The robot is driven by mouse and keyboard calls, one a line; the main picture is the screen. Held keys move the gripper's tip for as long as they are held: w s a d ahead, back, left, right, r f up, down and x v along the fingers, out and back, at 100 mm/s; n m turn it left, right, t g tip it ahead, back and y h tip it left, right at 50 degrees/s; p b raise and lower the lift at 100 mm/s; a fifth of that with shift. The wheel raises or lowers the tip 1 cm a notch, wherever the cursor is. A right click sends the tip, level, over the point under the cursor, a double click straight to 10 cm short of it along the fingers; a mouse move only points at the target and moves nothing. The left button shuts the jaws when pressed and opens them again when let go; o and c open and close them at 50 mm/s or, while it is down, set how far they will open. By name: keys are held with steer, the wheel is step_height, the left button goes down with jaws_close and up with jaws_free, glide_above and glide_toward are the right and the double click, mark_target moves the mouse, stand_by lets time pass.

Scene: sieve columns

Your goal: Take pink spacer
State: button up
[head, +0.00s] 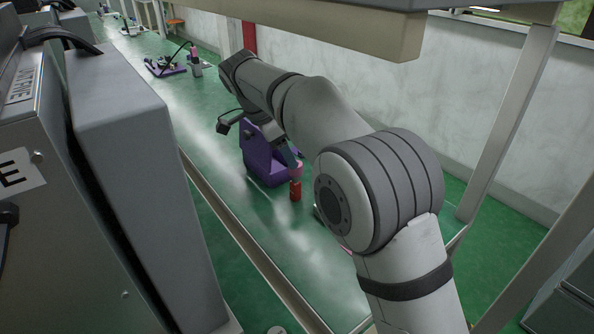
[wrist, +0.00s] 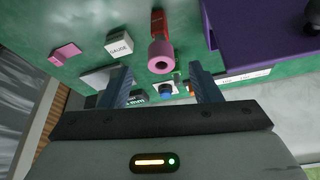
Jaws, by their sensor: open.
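In the head view the pink piece (head: 296,170) stands on top of the upright red cylinder (head: 295,190), beside a purple stand (head: 262,155). My gripper (wrist: 162,88) is open, its two blue-grey fingers apart and nothing held between them. The pink spacer appears between and beyond the fingertips. In the head view my gripper (head: 288,155) is just above the pink piece, partly hidden by my arm.
The purple stand (wrist: 260,35) is close at upper right.

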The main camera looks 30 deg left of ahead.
mark_target(298, 172)
steer(key=b+x, duration=0.1)
steer(key=x, duration=0.3)
steer(key=shift+w+d+f, duration=0.15)
steer(key=shift+w+f, duration=0.1)
steer(key=shift+r, duration=0.1)
steer(key=shift+c, duration=0.5)
steer(key=c, duration=1)
steer(key=shift+r, duration=0.1)
